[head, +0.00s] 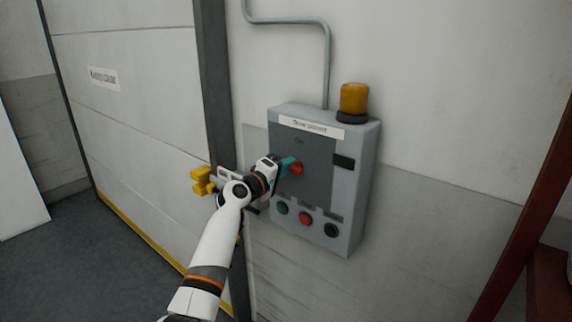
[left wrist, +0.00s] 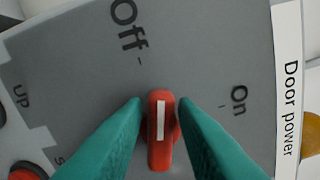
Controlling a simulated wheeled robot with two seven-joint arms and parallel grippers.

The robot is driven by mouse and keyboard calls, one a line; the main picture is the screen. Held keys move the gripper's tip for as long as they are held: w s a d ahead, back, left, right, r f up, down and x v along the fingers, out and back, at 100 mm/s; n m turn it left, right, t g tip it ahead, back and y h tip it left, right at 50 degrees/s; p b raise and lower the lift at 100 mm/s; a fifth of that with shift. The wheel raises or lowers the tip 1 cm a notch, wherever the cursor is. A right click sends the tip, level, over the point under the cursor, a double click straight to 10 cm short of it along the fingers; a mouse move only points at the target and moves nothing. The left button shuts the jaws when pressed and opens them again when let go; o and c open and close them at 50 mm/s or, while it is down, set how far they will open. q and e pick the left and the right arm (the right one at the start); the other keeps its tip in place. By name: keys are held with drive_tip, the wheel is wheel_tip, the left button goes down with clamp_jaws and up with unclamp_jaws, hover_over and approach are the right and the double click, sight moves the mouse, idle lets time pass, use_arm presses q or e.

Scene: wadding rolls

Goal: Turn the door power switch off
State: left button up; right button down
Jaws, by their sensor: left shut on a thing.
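The door power switch is a red rotary handle (head: 297,169) on the grey control box (head: 362,190), under a "Door power" label (head: 310,127). My left gripper (head: 289,165) is at the handle, its teal fingers shut on it from both sides. In the left wrist view the red handle (left wrist: 160,152) sits between the fingertips (left wrist: 160,118). Its white line points straight up in that picture, between the "Off" mark (left wrist: 125,22) and the "On" mark (left wrist: 239,98), closer to the Off tick. My right gripper is not in view.
A green button (head: 283,208), a red button (head: 305,218) and a black button (head: 331,230) sit low on the box. An amber beacon (head: 354,101) stands on top. A yellow bracket (head: 201,181) is left of the gripper, by the large door (head: 130,120).

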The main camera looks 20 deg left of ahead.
use_arm(q)
drive_tip(key=shift+f+n+p, duration=0.2)
drive_tip(key=shift+n+p, duration=0.05)
drive_tip(key=shift+n, duration=0.5)
drive_tip(key=shift+f+n+p, duration=0.15)
drive_tip(key=shift+n+p, duration=0.1)
drive_tip(key=shift+n, duration=0.5)
drive_tip(key=shift+f, duration=0.1)
drive_tip(key=o, duration=0.8)
drive_tip(key=shift+s, duration=0.1)
drive_tip(key=b+v, duration=0.2)
drive_tip(key=v, duration=1)
